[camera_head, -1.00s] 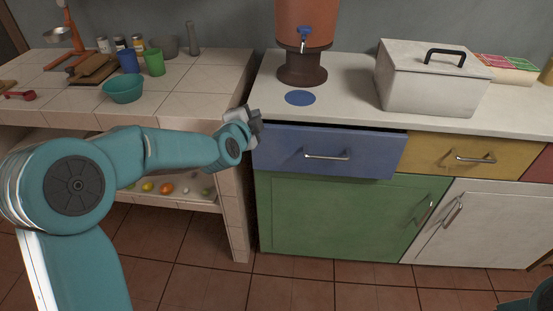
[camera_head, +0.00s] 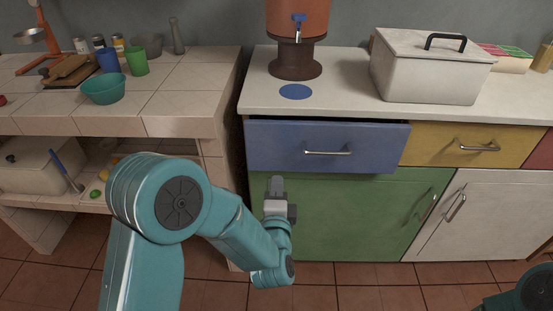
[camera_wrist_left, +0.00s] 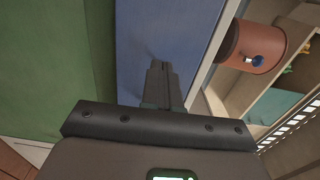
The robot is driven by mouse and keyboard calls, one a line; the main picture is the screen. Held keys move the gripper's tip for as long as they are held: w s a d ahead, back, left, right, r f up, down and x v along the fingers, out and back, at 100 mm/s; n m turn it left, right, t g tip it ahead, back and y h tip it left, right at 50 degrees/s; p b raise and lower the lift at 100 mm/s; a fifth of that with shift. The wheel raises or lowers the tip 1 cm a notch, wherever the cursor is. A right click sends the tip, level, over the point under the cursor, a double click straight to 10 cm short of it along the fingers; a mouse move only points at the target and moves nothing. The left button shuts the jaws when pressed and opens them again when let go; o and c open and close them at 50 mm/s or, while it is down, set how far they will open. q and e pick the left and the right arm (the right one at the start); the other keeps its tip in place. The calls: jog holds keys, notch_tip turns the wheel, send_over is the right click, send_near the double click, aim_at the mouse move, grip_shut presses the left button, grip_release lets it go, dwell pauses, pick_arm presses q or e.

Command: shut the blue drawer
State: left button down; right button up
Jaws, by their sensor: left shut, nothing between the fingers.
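The blue drawer (camera_head: 365,145) sits under the counter top, left of the yellow drawer. A dark gap along its top edge shows that it stands slightly open. Its silver handle (camera_head: 327,153) is bare. My left gripper (camera_head: 276,184) is shut and empty, in front of the green door and just below the left part of the blue drawer. In the wrist view the shut fingers (camera_wrist_left: 160,65) appear over the blue drawer front (camera_wrist_left: 200,25); I cannot tell whether they touch it. My right gripper is out of view.
The green door (camera_head: 350,215) is below the drawer, and the yellow drawer (camera_head: 450,145) is to its right. The counter (camera_head: 340,90) above bears a dispenser (camera_head: 297,60) and a white lidded box (camera_head: 425,75). A tiled shelf unit (camera_head: 180,125) stands to the left.

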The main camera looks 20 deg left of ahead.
aim_at(279, 151)
pick_arm(q)
jog(key=x, duration=1)
jog(key=shift+b, duration=0.4)
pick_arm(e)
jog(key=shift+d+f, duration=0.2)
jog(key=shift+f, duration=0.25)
pick_arm(q)
jog(key=shift+w+a, duration=0.1)
jog(key=shift+w, duration=0.05)
